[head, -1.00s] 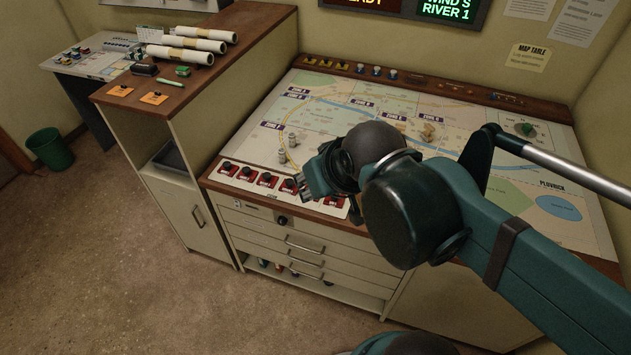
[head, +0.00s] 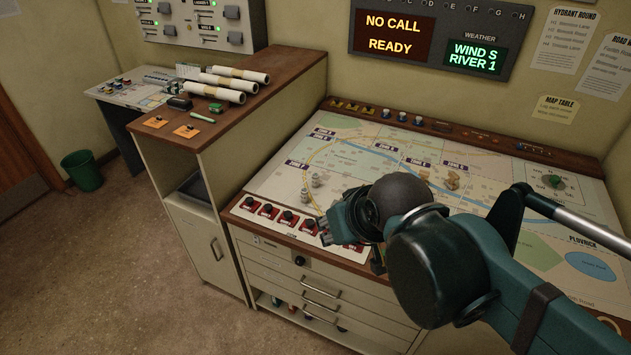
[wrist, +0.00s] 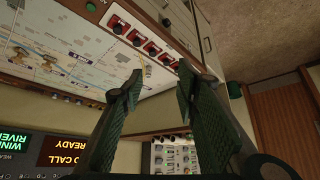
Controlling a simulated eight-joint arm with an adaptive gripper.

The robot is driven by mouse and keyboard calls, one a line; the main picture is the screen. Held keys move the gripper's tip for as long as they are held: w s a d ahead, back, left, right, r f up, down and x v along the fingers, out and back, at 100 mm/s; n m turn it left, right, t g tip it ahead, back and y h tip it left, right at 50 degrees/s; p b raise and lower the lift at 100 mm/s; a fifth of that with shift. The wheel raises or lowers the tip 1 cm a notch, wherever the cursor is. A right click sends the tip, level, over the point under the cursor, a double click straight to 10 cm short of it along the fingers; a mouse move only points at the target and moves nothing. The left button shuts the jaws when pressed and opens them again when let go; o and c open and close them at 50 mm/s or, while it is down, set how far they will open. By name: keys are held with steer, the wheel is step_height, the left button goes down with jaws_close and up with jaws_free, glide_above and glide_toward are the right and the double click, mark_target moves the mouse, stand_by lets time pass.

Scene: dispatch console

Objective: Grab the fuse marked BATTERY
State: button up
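No label reading BATTERY is legible in either view, and I cannot pick out that fuse. Several small coloured items (head: 307,309), too small to identify, lie in the low open shelf under the drawers. My gripper (head: 324,232) is over the front edge of the map table, beside the row of red switches. In the wrist view my gripper (wrist: 159,74) has its two green fingers apart with nothing held between them. My arm hides part of the map table's front right.
The map table (head: 290,178) carries small figures and a row of red switches (head: 287,216). A wooden-topped cabinet (head: 175,127) with paper rolls (head: 229,85) stands left. A wall panel (head: 190,22) and a green bin (head: 82,170) are farther left. The floor at front left is clear.

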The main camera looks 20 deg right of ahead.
steer(key=shift+o, duration=0.6)
steer(key=shift+w+r, duration=0.1)
steer(key=shift+w, duration=0.05)
steer(key=w+d+r+m+g, duration=0.1)
steer(key=w+r+m, duration=0.15)
steer(key=w, duration=0.45)
steer(key=w+d+r+m+g, duration=0.1)
steer(key=w+m, duration=0.2)
steer(key=w, duration=0.4)
steer(key=m+g, duration=0.5)
steer(key=m, duration=0.7)
glide_above(316, 175)
steer(key=f, duration=2.5)
steer(key=shift+s+a, duration=0.15)
steer(key=shift+s, duration=0.1)
steer(key=shift+w+f, duration=0.2)
steer(key=shift+f, duration=0.4)
steer(key=shift+f, duration=0.1)
